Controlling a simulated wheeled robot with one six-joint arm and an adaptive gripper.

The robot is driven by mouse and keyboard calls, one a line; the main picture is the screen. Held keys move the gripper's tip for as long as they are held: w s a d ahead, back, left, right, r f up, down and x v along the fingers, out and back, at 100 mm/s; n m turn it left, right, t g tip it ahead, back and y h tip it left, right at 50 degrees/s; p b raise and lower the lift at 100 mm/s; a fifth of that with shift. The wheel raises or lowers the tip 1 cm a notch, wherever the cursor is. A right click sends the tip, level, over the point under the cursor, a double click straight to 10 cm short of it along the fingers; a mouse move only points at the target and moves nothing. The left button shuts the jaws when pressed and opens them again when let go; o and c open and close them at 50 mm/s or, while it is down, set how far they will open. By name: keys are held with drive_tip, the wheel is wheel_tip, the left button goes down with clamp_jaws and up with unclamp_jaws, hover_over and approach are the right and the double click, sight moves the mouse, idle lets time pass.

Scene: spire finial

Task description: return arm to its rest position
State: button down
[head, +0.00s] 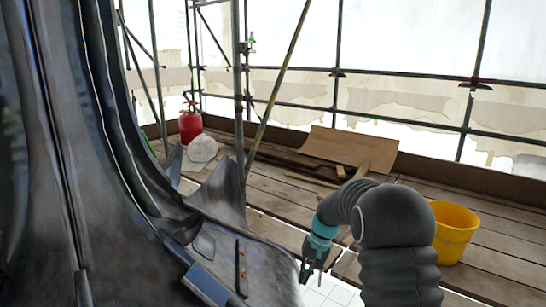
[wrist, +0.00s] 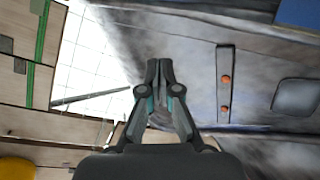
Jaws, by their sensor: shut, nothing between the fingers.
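My gripper (head: 307,273) hangs from my bent grey arm at the lower middle of the head view, just right of the dark metal base of the spire (head: 225,257). In the wrist view my gripper (wrist: 159,66) is shut, with its fingertips together and nothing between them. The dark metal surface (wrist: 185,85) lies beyond the fingers there, with a narrow strap (wrist: 224,85) carrying two orange rivets. I cannot tell how far the fingertips are from the metal.
A yellow bucket (head: 453,232) stands on the plank deck (head: 490,240) right of my arm. A red canister (head: 190,124), a pale sack (head: 202,148) and leaning boards (head: 350,149) are farther back. Scaffold poles (head: 338,60) ring the deck. A white tiled area (head: 325,290) lies below the gripper.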

drive_tip(key=s+d+r+t+h+p, duration=0.1)
drive_tip(key=s+d+r+t, duration=0.1)
drive_tip(key=s+r, duration=0.5)
drive_tip(key=s+d+r+t+h+p, duration=0.1)
drive_tip(key=s+r, duration=0.7)
drive_tip(key=s, duration=0.8)
drive_tip(key=s+d+r+n+t+h+p, duration=0.1)
drive_tip(key=s+d+r+t, duration=0.2)
drive_tip(key=s+r, duration=0.4)
drive_tip(key=s, duration=0.4)
drive_tip(key=shift+s+d+r+t, duration=0.2)
drive_tip(key=shift+s+t, duration=0.1)
drive_tip(key=shift+t, duration=0.1)
